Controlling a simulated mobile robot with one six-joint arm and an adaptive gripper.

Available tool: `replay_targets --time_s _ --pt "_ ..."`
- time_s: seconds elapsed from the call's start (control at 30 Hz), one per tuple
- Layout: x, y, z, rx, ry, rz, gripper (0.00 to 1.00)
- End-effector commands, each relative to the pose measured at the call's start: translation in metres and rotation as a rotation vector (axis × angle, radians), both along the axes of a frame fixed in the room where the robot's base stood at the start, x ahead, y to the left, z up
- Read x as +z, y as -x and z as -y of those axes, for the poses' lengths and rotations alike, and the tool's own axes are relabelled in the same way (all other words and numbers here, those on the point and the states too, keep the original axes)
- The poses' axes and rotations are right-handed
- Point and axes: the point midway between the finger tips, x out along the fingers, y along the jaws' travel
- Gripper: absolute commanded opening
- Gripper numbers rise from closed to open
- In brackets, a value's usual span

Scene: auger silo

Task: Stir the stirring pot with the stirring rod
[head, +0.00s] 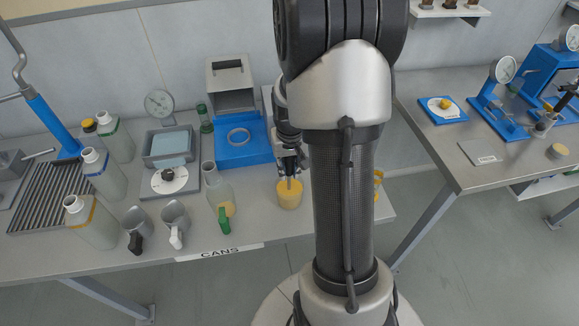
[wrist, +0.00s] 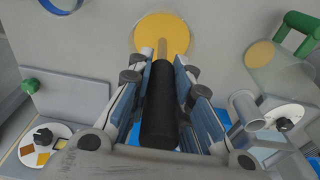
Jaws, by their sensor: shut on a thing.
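The stirring pot (head: 290,196) is a small yellow-filled vessel near the front edge of the left bench. In the wrist view its round yellow top (wrist: 177,28) shows at the top centre. My gripper (head: 289,170) is right over the pot, pointing down. In the wrist view my gripper (wrist: 160,85) is shut on the black handle of the stirring rod (wrist: 158,105). The rod's thin grey end reaches over the yellow surface within the pot's outline. I cannot tell how deep the tip sits.
A clear jug with a green handle (head: 222,195) stands just left of the pot. A blue stand with a ring (head: 240,145) is behind it. Several bottles and two cups (head: 175,222) stand further left. My arm hides the bench to the right.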

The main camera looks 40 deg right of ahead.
Motion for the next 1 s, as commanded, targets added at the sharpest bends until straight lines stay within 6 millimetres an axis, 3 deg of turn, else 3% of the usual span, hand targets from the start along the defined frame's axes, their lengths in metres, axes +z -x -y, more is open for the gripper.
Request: replay_targets --time_s 0.37,1.0 --pt "0.006 0.000 0.000 -0.001 0.001 0.003 0.00" --pt "0.057 0.000 0.001 -0.001 0.001 0.003 0.00"
